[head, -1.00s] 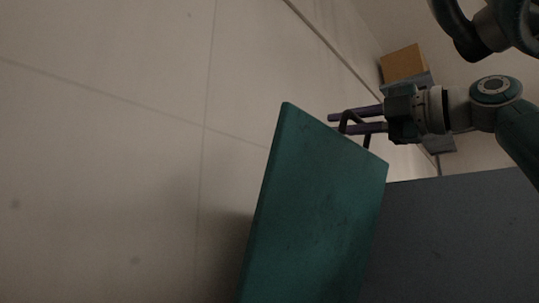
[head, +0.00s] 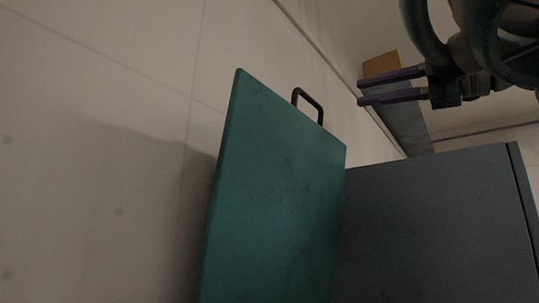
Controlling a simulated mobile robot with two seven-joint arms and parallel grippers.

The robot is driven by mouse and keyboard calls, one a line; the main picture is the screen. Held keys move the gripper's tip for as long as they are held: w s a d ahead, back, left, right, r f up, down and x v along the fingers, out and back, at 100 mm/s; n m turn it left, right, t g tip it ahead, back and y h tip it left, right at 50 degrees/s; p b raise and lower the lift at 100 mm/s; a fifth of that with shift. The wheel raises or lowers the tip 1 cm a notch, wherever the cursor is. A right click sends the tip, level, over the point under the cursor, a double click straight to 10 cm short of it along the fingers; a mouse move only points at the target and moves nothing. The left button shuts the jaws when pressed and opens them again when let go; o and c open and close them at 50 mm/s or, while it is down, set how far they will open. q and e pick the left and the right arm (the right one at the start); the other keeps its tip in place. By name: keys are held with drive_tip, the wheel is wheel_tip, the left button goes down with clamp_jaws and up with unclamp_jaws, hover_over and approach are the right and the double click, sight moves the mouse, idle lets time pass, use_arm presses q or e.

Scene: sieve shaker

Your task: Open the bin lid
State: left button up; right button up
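The green bin lid (head: 275,190) stands raised, tilted steeply up beside the grey bin body (head: 430,225). A black loop handle (head: 309,105) sits on the lid's upper edge. My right gripper (head: 361,93) is to the right of the handle and apart from it. Its two purple fingers are parallel with a gap between them, and nothing is held. My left gripper is not in view. The lower parts of the lid and bin are cut off by the picture's bottom edge.
A tan wall or floor with seam lines fills the left side. A brown box (head: 382,64) and a grey slab-like thing (head: 405,122) lie behind my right gripper. The space between the handle and my fingers is clear.

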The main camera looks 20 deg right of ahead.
drive_tip(key=shift+s+d, duration=0.1)
drive_tip(key=shift+s, duration=0.15)
idle(0.3)
